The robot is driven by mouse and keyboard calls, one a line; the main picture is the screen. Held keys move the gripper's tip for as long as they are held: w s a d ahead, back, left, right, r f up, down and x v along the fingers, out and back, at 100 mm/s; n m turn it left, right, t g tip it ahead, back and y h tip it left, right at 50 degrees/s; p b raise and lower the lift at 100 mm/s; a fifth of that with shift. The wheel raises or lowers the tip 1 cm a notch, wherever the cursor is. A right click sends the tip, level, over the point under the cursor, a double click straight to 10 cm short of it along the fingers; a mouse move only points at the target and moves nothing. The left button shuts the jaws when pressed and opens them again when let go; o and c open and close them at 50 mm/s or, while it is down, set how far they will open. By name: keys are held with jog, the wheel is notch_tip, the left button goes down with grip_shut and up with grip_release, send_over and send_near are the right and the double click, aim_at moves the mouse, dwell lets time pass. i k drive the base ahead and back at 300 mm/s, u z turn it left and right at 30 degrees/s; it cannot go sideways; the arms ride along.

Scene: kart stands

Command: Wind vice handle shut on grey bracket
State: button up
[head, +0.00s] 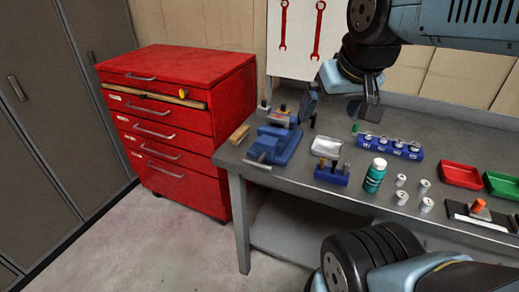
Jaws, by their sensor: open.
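The blue vice (281,147) stands on the left end of the grey workbench, near its front-left corner. Its pale metal handle (260,161) shows at the front, low on the vice. Something small and greyish sits around the top of the vice jaws, but it is too small to tell whether it is the grey bracket or whether the jaws touch it. My gripper (370,108) hangs above the back of the bench, to the right of the vice and apart from it. It points down, is open and appears empty.
Right of the vice are a pale tray (327,146), a blue block with fittings (332,174), a green bottle (375,175), several white cylinders, a blue socket rail (388,146) and a red bin (460,175). A wooden piece (239,134) lies left. A red cabinet (180,125) stands beside the bench.

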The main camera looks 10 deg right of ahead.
aim_at(258, 163)
jog(key=u, duration=0.2)
jog(key=k, duration=1.55)
jog(key=z, duration=0.7)
jog(key=i, duration=1)
jog(key=u, duration=0.05)
